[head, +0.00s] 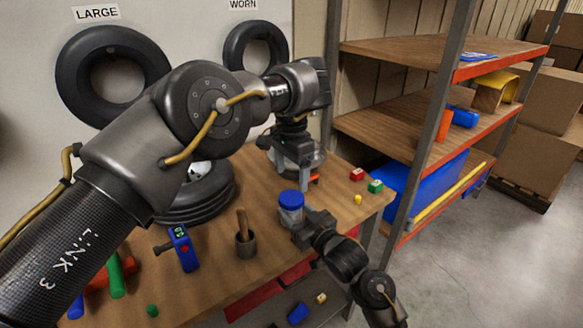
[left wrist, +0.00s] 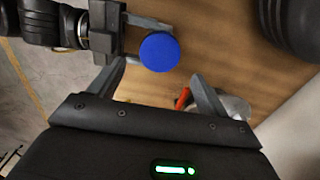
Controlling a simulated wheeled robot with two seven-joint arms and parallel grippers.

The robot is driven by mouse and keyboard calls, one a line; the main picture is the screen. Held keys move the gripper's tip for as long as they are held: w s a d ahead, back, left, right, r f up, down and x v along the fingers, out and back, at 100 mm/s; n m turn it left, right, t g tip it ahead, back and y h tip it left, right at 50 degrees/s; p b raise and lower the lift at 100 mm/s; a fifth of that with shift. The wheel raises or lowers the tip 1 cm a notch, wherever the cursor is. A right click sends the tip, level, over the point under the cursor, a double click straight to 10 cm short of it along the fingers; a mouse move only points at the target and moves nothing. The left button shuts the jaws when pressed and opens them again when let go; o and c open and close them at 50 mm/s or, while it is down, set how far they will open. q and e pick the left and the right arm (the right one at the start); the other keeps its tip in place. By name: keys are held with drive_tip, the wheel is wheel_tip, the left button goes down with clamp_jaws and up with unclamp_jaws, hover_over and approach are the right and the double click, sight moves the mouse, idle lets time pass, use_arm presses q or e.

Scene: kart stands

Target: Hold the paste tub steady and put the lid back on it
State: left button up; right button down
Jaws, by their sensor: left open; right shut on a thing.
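The paste tub (head: 290,216) stands upright on the workbench, with the round blue lid (head: 291,199) on its top. The lid looks level, but I cannot tell whether it is fully seated. In the left wrist view the lid (left wrist: 160,52) is a blue disc seen from above, hiding most of the tub. My right gripper (head: 299,227) is shut on the tub from the near right side; it also shows in the left wrist view (left wrist: 130,38). My left gripper (head: 305,184) is open and empty, just behind the lid. Its fingertips (left wrist: 160,78) are apart from the lid.
Stacked tires (head: 197,197) lie behind. Red (head: 357,174) and green (head: 375,186) blocks lie to the right, near the shelf rack (head: 430,125). An orange thing (left wrist: 183,97) lies near my left fingers.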

sight(291, 197)
use_arm(q)
drive_tip(key=shift+f, duration=3.4)
